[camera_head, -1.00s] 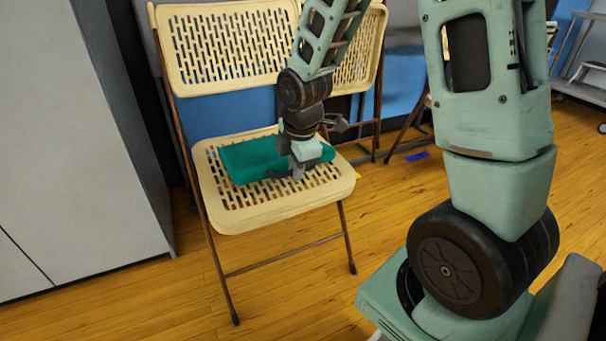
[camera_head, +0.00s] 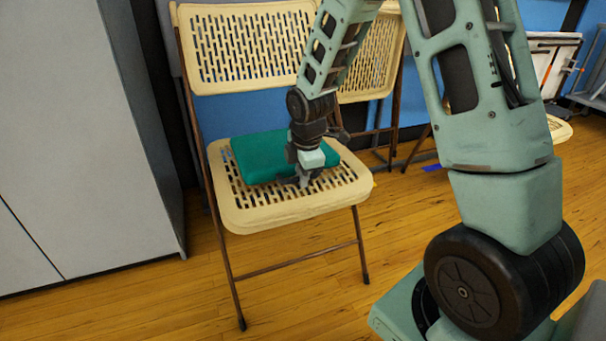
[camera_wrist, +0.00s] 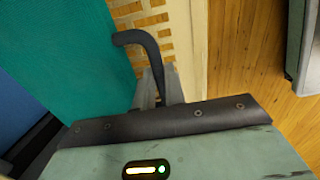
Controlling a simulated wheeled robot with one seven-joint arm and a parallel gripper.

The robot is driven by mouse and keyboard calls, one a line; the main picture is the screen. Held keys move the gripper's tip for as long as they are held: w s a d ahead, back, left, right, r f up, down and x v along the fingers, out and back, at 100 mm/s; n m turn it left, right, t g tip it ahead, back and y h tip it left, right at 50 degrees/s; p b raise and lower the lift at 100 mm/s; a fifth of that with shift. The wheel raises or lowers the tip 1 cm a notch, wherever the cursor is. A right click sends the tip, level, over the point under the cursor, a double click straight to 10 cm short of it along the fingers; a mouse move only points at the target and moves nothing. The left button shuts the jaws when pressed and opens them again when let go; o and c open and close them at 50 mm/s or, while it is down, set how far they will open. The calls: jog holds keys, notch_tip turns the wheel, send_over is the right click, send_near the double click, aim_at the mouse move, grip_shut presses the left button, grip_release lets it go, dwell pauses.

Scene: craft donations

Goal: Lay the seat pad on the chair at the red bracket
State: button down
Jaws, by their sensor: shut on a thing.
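The green seat pad (camera_head: 262,158) lies on or just over the rear part of the seat of a cream perforated folding chair (camera_head: 275,215); any small gap beneath it cannot be seen. My gripper (camera_head: 304,180) points down at the pad's front edge, right of its middle, and is shut on it. In the wrist view the pad (camera_wrist: 70,60) fills the upper left, beside a dark hooked finger, with the slotted seat (camera_wrist: 193,30) to its right. The fingertips' hold is mostly hidden. I see no red bracket.
Another cream folding chair (camera_head: 372,65) stands behind to the right. A tall grey cabinet (camera_head: 85,130) is close on the left. A blue mark (camera_head: 432,168) lies on the wooden floor (camera_head: 300,295). A cart (camera_head: 555,60) stands at the far right.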

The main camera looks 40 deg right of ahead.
jog(key=c, duration=1.4)
grip_release()
jog(key=p+v, duration=0.8)
jog(key=v, duration=0.9)
jog(key=shift+r+p, duration=0.2)
jog(key=shift+p, duration=0.15)
